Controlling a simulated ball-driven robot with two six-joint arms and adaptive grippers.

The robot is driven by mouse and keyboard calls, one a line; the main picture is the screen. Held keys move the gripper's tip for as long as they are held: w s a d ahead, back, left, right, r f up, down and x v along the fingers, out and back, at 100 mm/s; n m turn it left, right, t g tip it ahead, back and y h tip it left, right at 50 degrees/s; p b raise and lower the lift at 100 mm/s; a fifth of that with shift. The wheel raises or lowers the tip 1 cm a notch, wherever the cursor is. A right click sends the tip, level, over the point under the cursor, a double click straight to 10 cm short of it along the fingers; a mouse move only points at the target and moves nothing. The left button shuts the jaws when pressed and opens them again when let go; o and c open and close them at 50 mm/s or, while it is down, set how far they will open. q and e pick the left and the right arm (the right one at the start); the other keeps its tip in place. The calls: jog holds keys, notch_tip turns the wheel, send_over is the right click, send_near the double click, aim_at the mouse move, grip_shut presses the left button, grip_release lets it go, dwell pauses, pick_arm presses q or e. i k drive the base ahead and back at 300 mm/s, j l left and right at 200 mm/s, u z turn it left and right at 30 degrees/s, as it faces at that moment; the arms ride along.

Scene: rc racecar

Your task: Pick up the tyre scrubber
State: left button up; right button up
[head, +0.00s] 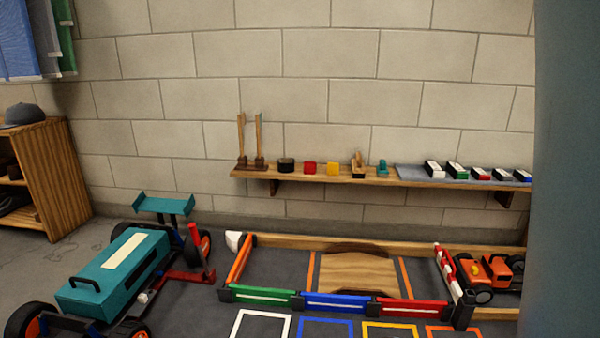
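No gripper of mine shows in the head view. A long wooden shelf (330,177) on the back wall holds several small things. A small wooden piece with a dark band and a raised part (358,167) stands near its middle, and a small teal piece (382,168) stands just right of it. Either may be the tyre scrubber; they are too small to tell. Both rest on the shelf with nothing touching them from above.
A large teal racecar (115,270) and a red jack-like thing (194,262) stand at the left. A low-walled track pen with a wooden ramp (358,272) lies below the shelf; an orange car (488,270) stands at its right. A blue-grey surface (568,170) blocks the right edge.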

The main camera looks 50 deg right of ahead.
aim_at(381, 171)
jog(key=z, duration=2.2)
